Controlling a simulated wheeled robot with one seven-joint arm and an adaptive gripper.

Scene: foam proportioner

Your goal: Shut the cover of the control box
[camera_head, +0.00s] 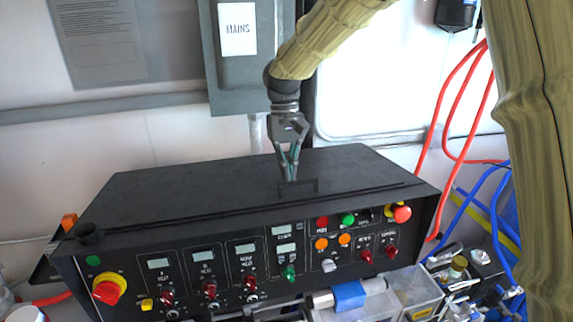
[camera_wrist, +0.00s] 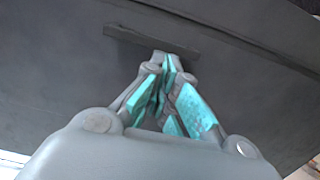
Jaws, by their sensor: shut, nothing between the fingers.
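The control box (camera_head: 215,262) is a wide black case with a front panel of knobs, buttons and small displays. Its dark cover (camera_head: 200,190) lies over the top, and I cannot tell whether it is fully seated along the front edge. A thin dark handle (camera_head: 298,187) stands near the cover's front edge; in the wrist view the handle (camera_wrist: 130,38) is a dark bar just beyond the fingertips. My gripper (camera_head: 290,178) points down at the cover, just behind the handle. In the wrist view my gripper (camera_wrist: 168,65) has its teal-padded fingertips together and empty. I cannot tell whether they touch the cover.
A grey cabinet marked MAINS (camera_head: 237,60) is on the wall behind. Red hoses (camera_head: 452,110) and blue hoses (camera_head: 480,215) run at the right. The cover's left part is clear.

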